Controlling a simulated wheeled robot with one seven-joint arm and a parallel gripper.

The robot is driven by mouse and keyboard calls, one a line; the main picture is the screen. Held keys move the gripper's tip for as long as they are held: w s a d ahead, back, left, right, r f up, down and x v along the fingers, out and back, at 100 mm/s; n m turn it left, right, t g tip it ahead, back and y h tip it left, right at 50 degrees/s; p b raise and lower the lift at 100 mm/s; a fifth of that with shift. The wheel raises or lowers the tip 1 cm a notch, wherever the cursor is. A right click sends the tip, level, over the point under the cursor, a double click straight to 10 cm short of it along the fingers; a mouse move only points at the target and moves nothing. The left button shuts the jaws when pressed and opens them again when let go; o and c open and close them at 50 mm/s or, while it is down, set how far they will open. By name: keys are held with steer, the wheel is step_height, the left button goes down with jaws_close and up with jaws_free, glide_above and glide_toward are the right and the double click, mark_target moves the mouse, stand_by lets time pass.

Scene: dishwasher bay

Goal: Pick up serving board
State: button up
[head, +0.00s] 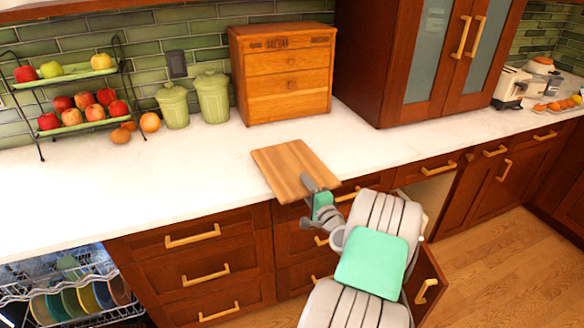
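The serving board (284,168) is a flat brown wooden rectangle on the white counter, close to the front edge. Its near end appears to reach the counter edge or slightly past it. My gripper (309,183) is at the board's near end, with a grey fingertip overlapping the wood in the head view. I cannot tell whether the fingers touch or grip the board, as the far finger is hidden.
A wooden drawer box (287,73) and green canisters (212,97) stand behind the board. A fruit rack (80,105) is at left. The counter (170,185) left of the board is clear. Below, an open dishwasher rack (75,290) holds plates.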

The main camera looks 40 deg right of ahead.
jaws_close()
stand_by(0.4)
steer(key=shift+r, duration=0.2)
